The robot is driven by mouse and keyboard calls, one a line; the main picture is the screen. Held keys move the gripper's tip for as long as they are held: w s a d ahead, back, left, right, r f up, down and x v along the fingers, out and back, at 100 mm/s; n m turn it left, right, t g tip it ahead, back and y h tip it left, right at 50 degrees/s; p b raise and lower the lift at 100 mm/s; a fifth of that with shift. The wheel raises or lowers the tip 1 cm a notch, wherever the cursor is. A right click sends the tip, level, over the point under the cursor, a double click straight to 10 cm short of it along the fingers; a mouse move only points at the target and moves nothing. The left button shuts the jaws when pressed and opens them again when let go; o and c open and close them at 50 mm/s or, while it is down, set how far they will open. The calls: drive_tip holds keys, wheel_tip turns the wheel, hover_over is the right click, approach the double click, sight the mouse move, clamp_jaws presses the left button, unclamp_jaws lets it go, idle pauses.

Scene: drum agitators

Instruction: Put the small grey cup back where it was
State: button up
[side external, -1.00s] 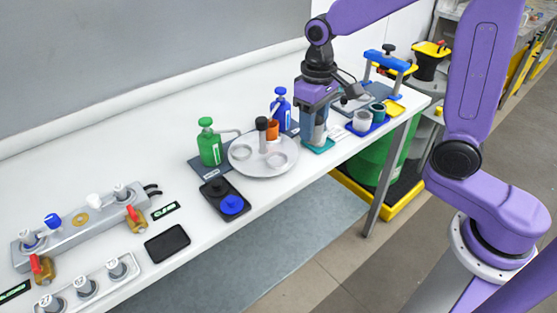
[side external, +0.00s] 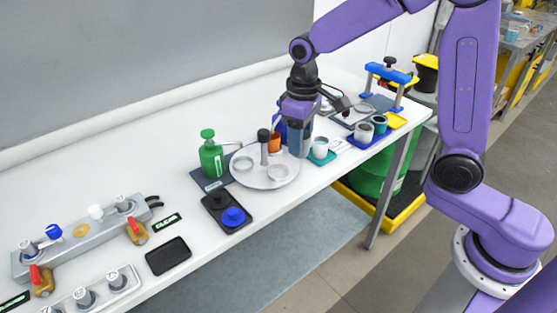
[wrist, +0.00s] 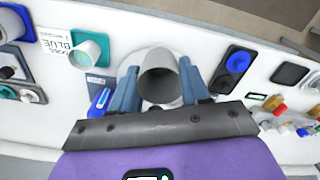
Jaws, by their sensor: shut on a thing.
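My gripper (wrist: 162,90) is shut on a small grey cup (wrist: 158,78), whose open mouth shows between the two blue-grey fingers in the wrist view. In the side view my gripper (side external: 299,143) is above the right edge of the round grey turntable (side external: 250,180), and the fingers mostly hide the held cup there. The turntable has shallow round recesses (side external: 278,172), an orange cup (side external: 274,143) and a dark-topped post (side external: 264,148). A pale cup (side external: 320,148) stands on a teal pad (side external: 328,160), just right of my gripper; it also shows in the wrist view (wrist: 92,50).
A green pump bottle (side external: 210,158) stands left of the turntable, and a blue bottle (side external: 281,115) is partly hidden behind my gripper. A blue tray (side external: 370,140) at right holds a grey cup and a green cup. A black tray (side external: 226,222) with a blue disc lies in front.

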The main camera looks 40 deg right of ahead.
drive_tip(key=w+f, duration=0.2)
drive_tip(key=w+a+f, duration=0.1)
drive_tip(key=w+f, duration=0.2)
drive_tip(key=f, duration=0.1)
drive_tip(key=shift+w+a+f, duration=0.25)
drive_tip(key=shift+w, duration=0.15)
drive_tip(key=shift+f, duration=1.5)
drive_tip(key=shift+f, duration=0.15)
drive_tip(key=o, duration=1)
drive_tip(key=shift+o, duration=0.2)
wheel_tip(320, 180, up, 12)
drive_tip(key=s+d+n, duration=0.2)
drive_tip(key=s, duration=0.8)
drive_tip(key=s+d+n, duration=0.3)
drive_tip(key=s, duration=0.8)
drive_tip(key=s+d+f+n, duration=0.1)
drive_tip(key=s+d+n, duration=0.1)
drive_tip(key=s, duration=0.9)
drive_tip(key=shift+d+n, duration=0.3)
drive_tip(key=shift+n, duration=0.2)
